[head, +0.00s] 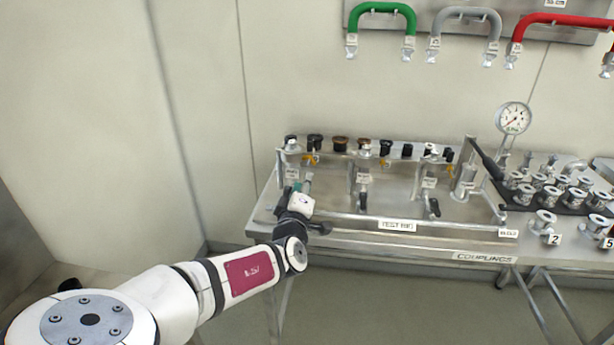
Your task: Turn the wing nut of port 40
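The test rig (394,215) is a steel bench with a row of upright metal ports, each with a small white tag. The tag numbers are too small to read, so I cannot tell which is port 40. The leftmost port (292,150) stands just behind my gripper (303,187). Two other ports (363,160) (429,165) stand to the right, each with a dark handle low in front. My gripper is at the rig's left end, seen from behind and small. Its fingertips, any wing nut there and any contact are hidden or unclear.
Black and brown caps (340,143) line the rig's back rail. A black lever (486,159) and a pressure gauge (514,118) stand at the right. Metal couplings (544,222) fill the right bench. Green (381,8), grey and red hoses hang on the wall above.

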